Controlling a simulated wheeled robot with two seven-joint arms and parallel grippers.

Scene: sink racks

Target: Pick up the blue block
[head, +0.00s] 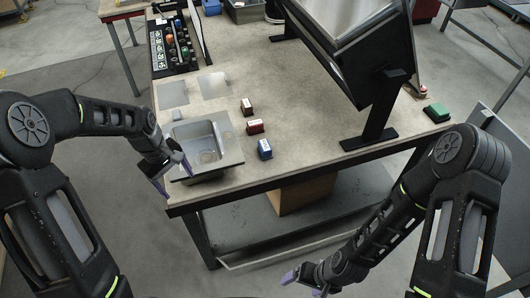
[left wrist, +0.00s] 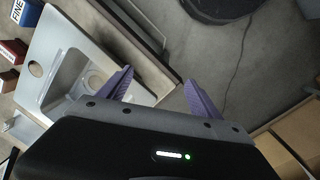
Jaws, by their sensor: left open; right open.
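The blue block (head: 265,149) stands on the table near its front edge, just right of the sink, with a white label on it. In the left wrist view the blue block (left wrist: 27,12) is at the top left corner, partly cut off. My left gripper (head: 174,181) is at the sink's left front corner, open and empty, left of the blue block. Its purple fingers (left wrist: 158,92) are spread apart in the left wrist view. My right gripper (head: 305,281) is low in front of the table, well away from the block, open, with purple fingertips.
A red block (head: 255,126) and a brown block (head: 247,106) stand in a row behind the blue one. The sink (head: 200,146) lies between my left gripper and the blocks. A large monitor-like frame (head: 378,110) stands on the right. A green block (head: 437,112) is at the far right.

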